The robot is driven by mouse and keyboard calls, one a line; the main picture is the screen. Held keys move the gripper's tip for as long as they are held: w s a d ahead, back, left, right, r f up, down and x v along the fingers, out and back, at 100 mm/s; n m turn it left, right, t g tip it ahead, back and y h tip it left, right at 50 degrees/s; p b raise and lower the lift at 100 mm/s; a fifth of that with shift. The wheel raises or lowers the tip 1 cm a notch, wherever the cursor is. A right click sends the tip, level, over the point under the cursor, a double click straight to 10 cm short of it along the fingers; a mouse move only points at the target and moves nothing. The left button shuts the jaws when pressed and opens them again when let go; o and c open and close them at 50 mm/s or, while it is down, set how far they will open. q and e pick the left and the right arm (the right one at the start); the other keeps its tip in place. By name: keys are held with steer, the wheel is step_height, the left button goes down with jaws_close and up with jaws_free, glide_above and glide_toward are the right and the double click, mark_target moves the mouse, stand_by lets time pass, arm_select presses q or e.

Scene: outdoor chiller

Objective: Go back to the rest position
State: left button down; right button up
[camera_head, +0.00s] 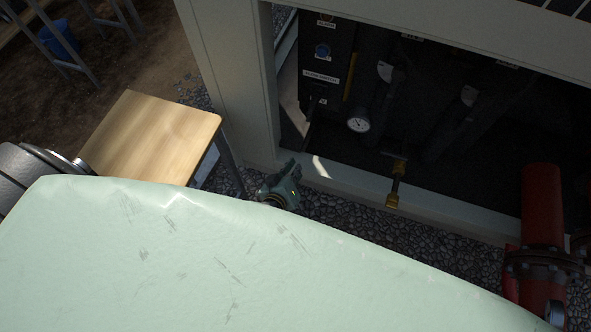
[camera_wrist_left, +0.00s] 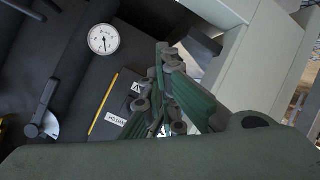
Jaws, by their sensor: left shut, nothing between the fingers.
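My left gripper (camera_head: 288,168) shows in the head view just in front of the lower left corner of the chiller's open cabinet. Its dark green fingers are closed together with nothing between them. The wrist of that arm is hidden behind a pale green surface that fills the lower part of the view. In the left wrist view the shut fingers of the left gripper (camera_wrist_left: 163,55) point towards the dark panel and the cabinet frame. My right gripper is not in view.
The chiller's pale frame (camera_head: 228,80) surrounds a dark bay with a round gauge (camera_head: 358,120), which also shows in the left wrist view (camera_wrist_left: 103,39). A brass valve (camera_head: 396,185) and red pipe (camera_head: 543,210) lie to the right. A wooden table (camera_head: 155,135) stands left, over gravel.

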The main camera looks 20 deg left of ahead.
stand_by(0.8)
arm_select(q)
steer(key=s+a+f+m+g, duration=0.1)
steer(key=s+f+m+g, duration=0.2)
steer(key=s+f, duration=0.4)
steer(key=s+a+f+m+g+b, duration=0.1)
steer(key=s+f, duration=0.7)
steer(key=s, duration=1.1)
steer(key=s+a+f+m+g, duration=0.3)
steer(key=s+f+m+g, duration=0.3)
steer(key=s, duration=0.6)
steer(key=shift+s+f+g+b, duration=0.3)
steer(key=shift+s+f+g, duration=0.1)
steer(key=shift+f+g, duration=0.4)
